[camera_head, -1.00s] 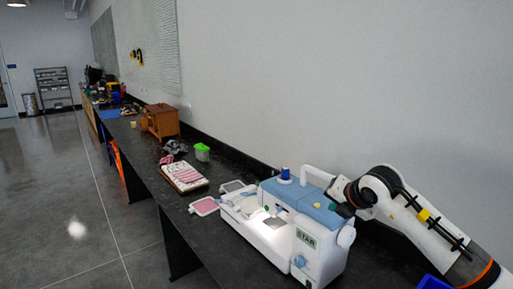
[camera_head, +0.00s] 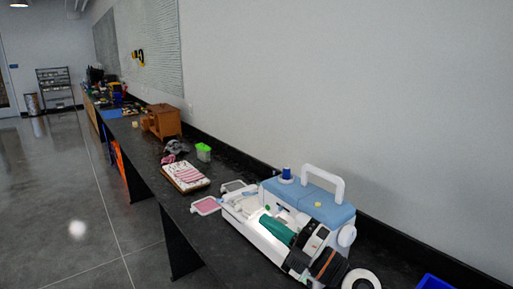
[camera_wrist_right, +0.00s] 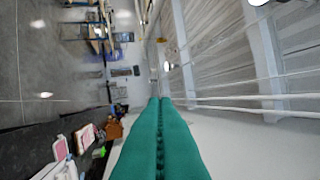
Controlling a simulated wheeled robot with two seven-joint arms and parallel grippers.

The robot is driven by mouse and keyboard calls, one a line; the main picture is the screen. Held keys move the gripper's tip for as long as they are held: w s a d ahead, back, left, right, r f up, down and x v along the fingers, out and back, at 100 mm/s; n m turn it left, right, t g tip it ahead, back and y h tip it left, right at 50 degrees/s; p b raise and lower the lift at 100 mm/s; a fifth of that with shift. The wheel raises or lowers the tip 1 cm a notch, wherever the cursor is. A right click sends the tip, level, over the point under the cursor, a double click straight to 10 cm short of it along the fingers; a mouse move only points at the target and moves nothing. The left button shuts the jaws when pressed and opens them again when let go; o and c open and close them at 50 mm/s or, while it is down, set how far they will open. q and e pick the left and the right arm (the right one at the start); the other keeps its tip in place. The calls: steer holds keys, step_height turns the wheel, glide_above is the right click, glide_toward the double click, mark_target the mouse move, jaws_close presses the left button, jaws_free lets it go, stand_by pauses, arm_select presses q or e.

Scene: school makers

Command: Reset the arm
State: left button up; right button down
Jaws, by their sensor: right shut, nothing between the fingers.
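My right gripper (camera_head: 266,219) shows its teal fingers in the head view, in front of the white and blue sewing machine (camera_head: 335,208). The fingers point to the upper left and overlap the machine's front; I cannot tell whether they touch it. In the right wrist view the two teal fingers (camera_wrist_right: 160,102) lie side by side, closed, with nothing between them. My right arm comes in from the bottom right. My left gripper is in neither view.
The long black table (camera_head: 222,176) runs along the wall. On it are a pink-and-white cloth stack (camera_head: 185,174), a green-lidded container (camera_head: 203,152) and a wooden box (camera_head: 161,121). A blue bin (camera_head: 435,283) is at bottom right. The floor at left is clear.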

steer(key=s+d+f+m+t+h, duration=0.25)
steer(key=d+f+m+h, duration=0.45)
steer(key=d+m+h, duration=0.4)
steer(key=s+d+f+m+t+h, duration=0.25)
steer(key=d+f+m+h, duration=0.55)
steer(key=m, duration=0.6)
steer(key=s+a+f+m+g+y, duration=0.1)
steer(key=s+f+g, duration=0.7)
steer(key=s, duration=0.5)
steer(key=s+a+f+g+y, duration=0.1)
steer(key=s+f+g, duration=0.5)
steer(key=s+f, duration=0.45)
step_height(320, 180, down, 24)
steer(key=s+g, duration=0.1)
steer(key=s, duration=0.1)
steer(key=s+d+f+g+b, duration=0.1)
steer(key=s+d+f, duration=0.2)
steer(key=s+f, duration=1.3)
step_height(320, 180, down, 2)
steer(key=shift+s+d+f+h, duration=0.1)
steer(key=shift+s+d+h, duration=0.05)
steer(key=shift+s+h, duration=0.15)
